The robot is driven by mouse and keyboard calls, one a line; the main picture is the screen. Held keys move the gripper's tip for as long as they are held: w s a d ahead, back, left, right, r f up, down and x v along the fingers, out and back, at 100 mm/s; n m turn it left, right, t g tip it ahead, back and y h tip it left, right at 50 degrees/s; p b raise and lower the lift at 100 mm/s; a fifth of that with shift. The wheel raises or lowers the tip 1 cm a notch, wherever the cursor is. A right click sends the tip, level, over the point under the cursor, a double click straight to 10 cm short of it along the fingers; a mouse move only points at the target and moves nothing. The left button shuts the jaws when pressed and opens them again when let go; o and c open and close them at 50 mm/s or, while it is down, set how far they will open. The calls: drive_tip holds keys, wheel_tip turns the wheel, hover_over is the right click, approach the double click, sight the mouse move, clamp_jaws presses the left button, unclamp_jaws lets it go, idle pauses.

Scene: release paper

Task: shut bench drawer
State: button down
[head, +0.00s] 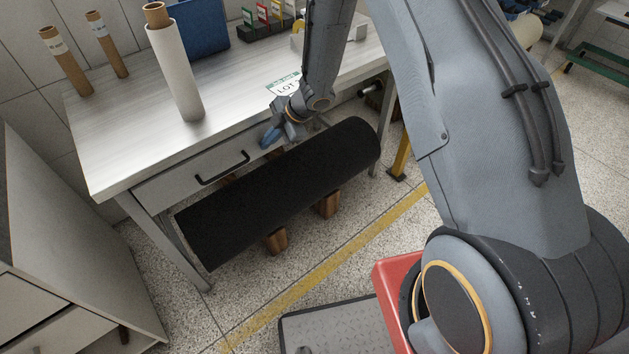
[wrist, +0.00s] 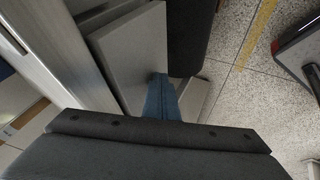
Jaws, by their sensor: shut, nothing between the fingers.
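The bench (head: 130,130) has a pale top, with a grey drawer (head: 170,187) under its front edge. The drawer has a dark bar handle (head: 222,172). My gripper (head: 268,140) is shut and empty, low in front of the bench edge, right of the handle. In the wrist view its blue fingers (wrist: 160,92) point at a grey panel (wrist: 135,60); I cannot tell whether they touch it. A dark gap shows between that panel and the bench edge in the wrist view. From the head view I cannot tell how far out the drawer stands.
A large black roll (head: 280,185) lies on wooden supports below the drawer, close under my gripper. A white roll (head: 175,70), brown tubes (head: 65,60) and a blue bin (head: 200,25) stand on the bench. A cabinet (head: 50,250) is at left.

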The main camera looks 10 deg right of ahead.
drive_tip(key=shift+w+a+r, duration=0.1)
drive_tip(key=shift+w+a, duration=0.1)
drive_tip(key=shift+w, duration=0.35)
drive_tip(key=shift+w+a, duration=0.2)
drive_tip(key=shift+w, duration=0.3)
drive_tip(key=shift+w, duration=0.1)
drive_tip(key=shift+d, duration=0.1)
drive_tip(key=s+d+r, duration=0.6)
drive_tip(key=d+r, duration=0.1)
drive_tip(key=r, duration=0.1)
drive_tip(key=shift+s+d, duration=0.15)
drive_tip(key=shift+s, duration=0.2)
